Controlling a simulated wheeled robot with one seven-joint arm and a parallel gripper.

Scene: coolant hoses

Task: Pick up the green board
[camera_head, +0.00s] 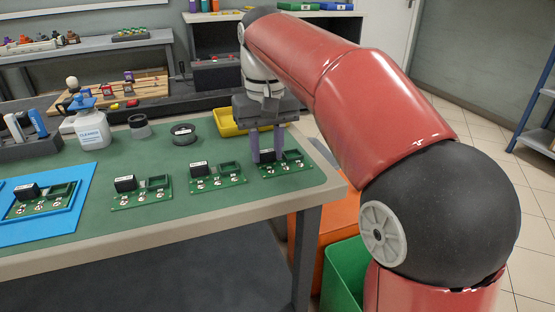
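Several green boards with a black block and round silver parts lie in a row. One green board (40,200) lies in a blue tray (72,232) at the left. Two more, a middle-left board (142,193) and a middle-right board (218,178), lie on the green mat. The rightmost board (287,165) lies near the mat's right edge under my gripper (267,156). My gripper points down with its two purple-grey fingers apart, on either side of that board's black block. I cannot tell whether the fingers press on the block. The fingers partly hide the block.
A white bottle (91,130), a grey cup-like piece (139,127), a black ring (183,134) and a yellow tray (229,122) stand behind the boards. A green bin (343,275) and an orange box (337,228) stand on the floor beside the table.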

